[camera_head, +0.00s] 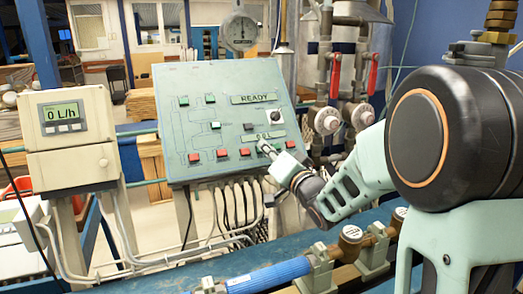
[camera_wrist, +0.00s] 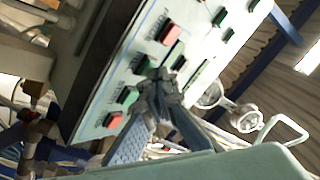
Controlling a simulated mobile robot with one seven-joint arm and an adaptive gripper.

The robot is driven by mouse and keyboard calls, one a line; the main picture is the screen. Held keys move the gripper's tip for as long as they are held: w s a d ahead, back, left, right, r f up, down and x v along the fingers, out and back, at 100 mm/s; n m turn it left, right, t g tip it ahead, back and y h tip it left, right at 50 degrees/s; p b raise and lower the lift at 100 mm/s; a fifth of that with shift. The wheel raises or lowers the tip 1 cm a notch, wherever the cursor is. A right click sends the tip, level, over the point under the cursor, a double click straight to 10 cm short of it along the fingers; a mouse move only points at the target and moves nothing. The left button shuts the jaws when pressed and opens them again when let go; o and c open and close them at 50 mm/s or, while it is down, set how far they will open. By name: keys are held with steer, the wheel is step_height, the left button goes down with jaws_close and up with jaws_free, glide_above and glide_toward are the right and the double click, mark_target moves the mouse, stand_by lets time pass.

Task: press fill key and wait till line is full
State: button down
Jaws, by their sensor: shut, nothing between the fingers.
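The tilted control panel (camera_head: 180,130) stands at the middle of the head view, with several red and green keys. A green display (camera_head: 254,98) reads "READY". A second green display is partly hidden behind my gripper (camera_head: 264,147). My gripper is shut and empty, with its tips at the panel's lower key row. In the wrist view the fingertips (camera_wrist: 160,78) are close to the panel face (camera_wrist: 152,38), between a red key (camera_wrist: 171,33) and green keys. I cannot tell whether they touch a key. The key lettering is too small to read, so I cannot single out the fill key.
A meter box (camera_head: 68,115) at the left reads "0 L/h". A round dial gauge (camera_head: 239,32) stands behind the panel. Pipes with red-handled valves (camera_head: 335,75) stand right of the panel. A blue pipe section (camera_head: 270,275) lies along the bench in front.

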stand_by(0.6)
steer(key=shift+s+d+r, duration=0.2)
steer(key=shift+s+r, duration=0.25)
steer(key=shift+s, duration=0.05)
steer(key=shift+s+d+r+p, duration=0.4)
steer(key=shift+s+r+p, duration=0.25)
steer(key=shift+s+r, duration=0.2)
steer(key=shift+s+d+r+p, duration=0.35)
steer(key=shift+s+r+p, duration=0.25)
steer(key=shift+s+r, duration=0.25)
steer(key=shift+s+d+r+p, duration=0.2)
steer(key=shift+s+r+p, duration=0.1)
steer(key=shift+s+r, duration=0.2)
stand_by(1.6)
